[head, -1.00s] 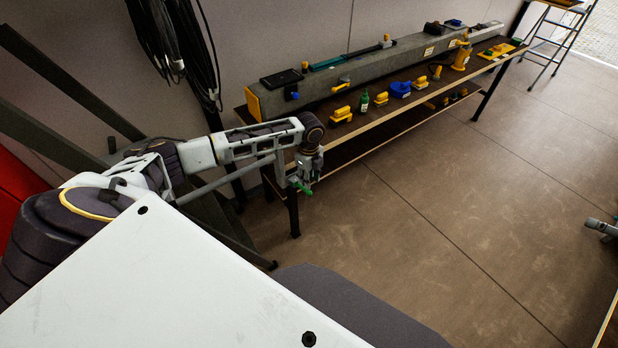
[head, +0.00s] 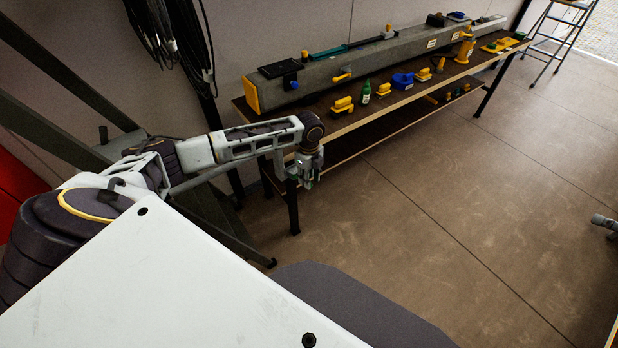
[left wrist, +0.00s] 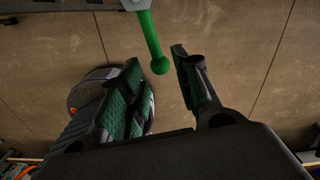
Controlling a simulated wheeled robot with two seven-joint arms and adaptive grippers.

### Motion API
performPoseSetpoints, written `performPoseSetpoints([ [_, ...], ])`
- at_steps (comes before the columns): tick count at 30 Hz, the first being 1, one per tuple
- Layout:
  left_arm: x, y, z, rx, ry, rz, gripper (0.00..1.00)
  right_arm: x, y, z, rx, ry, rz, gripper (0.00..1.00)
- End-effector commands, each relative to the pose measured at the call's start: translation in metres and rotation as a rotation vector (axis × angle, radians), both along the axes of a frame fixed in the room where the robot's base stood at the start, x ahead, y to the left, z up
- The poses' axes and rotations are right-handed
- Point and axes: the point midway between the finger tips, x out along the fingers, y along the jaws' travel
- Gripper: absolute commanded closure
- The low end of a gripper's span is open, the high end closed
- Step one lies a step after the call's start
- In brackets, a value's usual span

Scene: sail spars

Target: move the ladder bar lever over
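The lever shows in the left wrist view as a green rod with a round ball end (left wrist: 151,41), hanging from a grey bar (left wrist: 75,5) at the top edge. My left gripper (left wrist: 160,82) is open, its two green-padded fingers spread on either side of the ball end. The ball is by the finger tips and does not appear to touch either one. In the head view my left gripper (head: 305,181) points down in front of the bench's near end, and the lever is hard to make out there.
A long bench (head: 372,104) with a grey beam (head: 375,62), a green bottle (head: 366,92) and several yellow and blue tools stands behind my left arm. Black cables (head: 205,50) hang on the wall. The floor (head: 440,200) at the right is mostly clear, with a stepladder (head: 553,45) far off.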

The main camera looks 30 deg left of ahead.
Motion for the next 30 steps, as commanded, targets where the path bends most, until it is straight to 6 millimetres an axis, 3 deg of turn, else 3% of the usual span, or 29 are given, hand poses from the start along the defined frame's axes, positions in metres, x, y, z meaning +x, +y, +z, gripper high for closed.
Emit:
performPoseSetpoints([
  [3,-0.001,0.0,-0.01,0.001,0.003,0.0,0.68,0.005,0.011,0.002,0.012,-0.006,-0.003,0.6],
  [15,0.0,0.0,-0.031,-0.001,0.001,0.0,0.68,-0.006,0.003,0.0,0.003,0.007,-0.002,0.6],
  [21,0.0,0.0,-0.031,0.0,0.0,0.0,0.92,-0.004,-0.001,0.0,-0.001,0.004,0.0,0.6],
  [30,0.006,0.0,-0.031,0.0,0.0,0.068,0.93,0.003,-0.003,0.001,-0.002,-0.005,0.001,0.6],
])
